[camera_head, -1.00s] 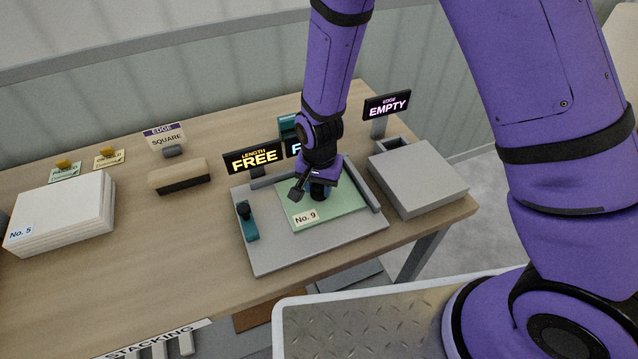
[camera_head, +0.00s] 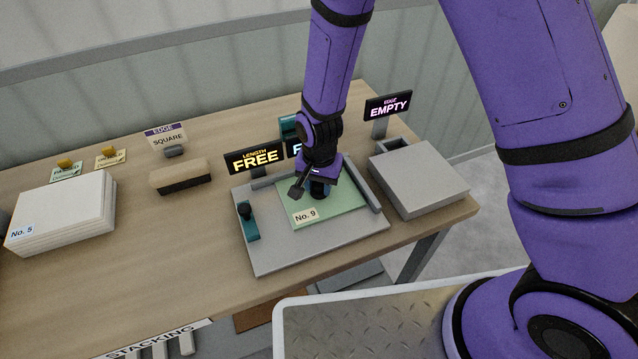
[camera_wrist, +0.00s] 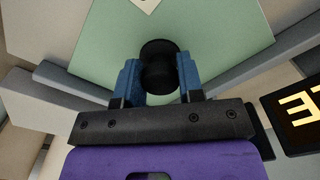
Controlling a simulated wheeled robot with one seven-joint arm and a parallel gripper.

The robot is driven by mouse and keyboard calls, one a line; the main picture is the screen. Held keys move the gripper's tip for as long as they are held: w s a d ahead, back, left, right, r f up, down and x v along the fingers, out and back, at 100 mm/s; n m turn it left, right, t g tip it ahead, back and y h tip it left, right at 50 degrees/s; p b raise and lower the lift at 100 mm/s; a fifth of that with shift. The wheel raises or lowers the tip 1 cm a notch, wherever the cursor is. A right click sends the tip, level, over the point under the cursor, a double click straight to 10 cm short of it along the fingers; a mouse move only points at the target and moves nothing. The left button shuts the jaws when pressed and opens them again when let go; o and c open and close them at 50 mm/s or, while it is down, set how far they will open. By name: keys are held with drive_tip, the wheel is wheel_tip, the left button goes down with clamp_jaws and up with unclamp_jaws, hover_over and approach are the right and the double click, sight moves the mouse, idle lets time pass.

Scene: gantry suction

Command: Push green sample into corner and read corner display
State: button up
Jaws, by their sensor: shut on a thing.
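The green sample (camera_head: 343,203) is a flat pale green plate with a "No. 9" label, lying on a grey tray (camera_head: 280,257). My gripper (camera_wrist: 158,75) is over the plate, its blue fingers shut on a black round knob (camera_wrist: 158,49). The knob is at the green plate (camera_wrist: 100,55); whether it is fixed to it I cannot tell. A grey rail (camera_head: 367,186) runs close along the plate's right side. A second display (camera_head: 293,147) is mostly hidden by my arm. The far corner is hidden too.
A teal clamp-like piece (camera_head: 249,225) stands on the tray's left. A brush-like block (camera_head: 180,177) and a white stack (camera_head: 65,210) labelled "No. 5" are at left.

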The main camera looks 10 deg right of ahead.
drive_tip(key=shift+w+d, duration=0.1)
drive_tip(key=shift+d, duration=0.25)
idle(0.8)
drive_tip(key=o, duration=1.2)
wheel_tip(320, 180, up, 11)
drive_tip(key=s+d+r+n+t+y, duration=0.1)
drive_tip(key=s+d+r, duration=0.1)
drive_tip(key=d+r, duration=0.65)
drive_tip(key=s+d+r+n+t, duration=0.15)
drive_tip(key=d+r, duration=0.35)
drive_tip(key=r, duration=0.6)
drive_tip(key=s+d+r+n+t, duration=0.1)
drive_tip(key=s+d+r, duration=0.3)
drive_tip(key=s, duration=0.3)
drive_tip(key=s+d+r+n+t+h, duration=0.1)
drive_tip(key=s+d+r, duration=0.4)
drive_tip(key=s, duration=0.3)
drive_tip(key=shift+d+r+t, duration=0.25)
drive_tip(key=shift+d+t, duration=0.1)
drive_tip(key=shift+d, duration=0.4)
